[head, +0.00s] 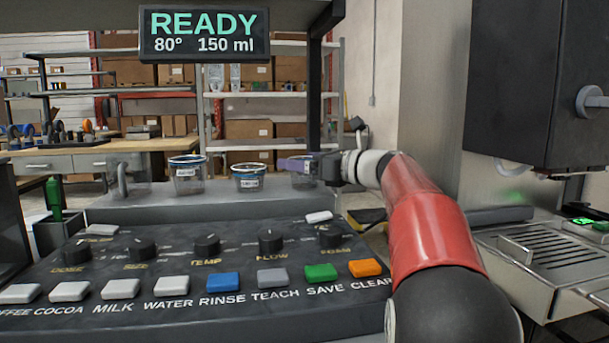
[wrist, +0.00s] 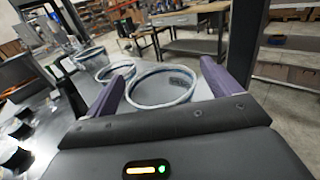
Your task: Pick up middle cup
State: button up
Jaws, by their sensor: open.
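Three clear cups with blue rims and white labels stand in a row on the grey ledge behind the button panel. The middle cup (head: 249,182) is upright, apart from the left cup (head: 187,181) and the right cup (head: 303,181). My gripper (head: 297,165) is open at the right cup and partly hides it. In the wrist view my purple fingers (wrist: 163,66) lie on either side of the right cup's rim (wrist: 157,105); contact cannot be told. The middle cup also shows in the wrist view (wrist: 115,80), just beyond my left finger.
A glass mug (head: 132,185) stands left of the cups. The button panel (head: 190,262) with several knobs lies in front. A display (head: 204,33) reading READY hangs above. A dispenser with a drip tray (head: 553,250) is at the right.

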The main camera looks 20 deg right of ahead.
jog(key=c, duration=1)
jog(key=shift+c, duration=0.2)
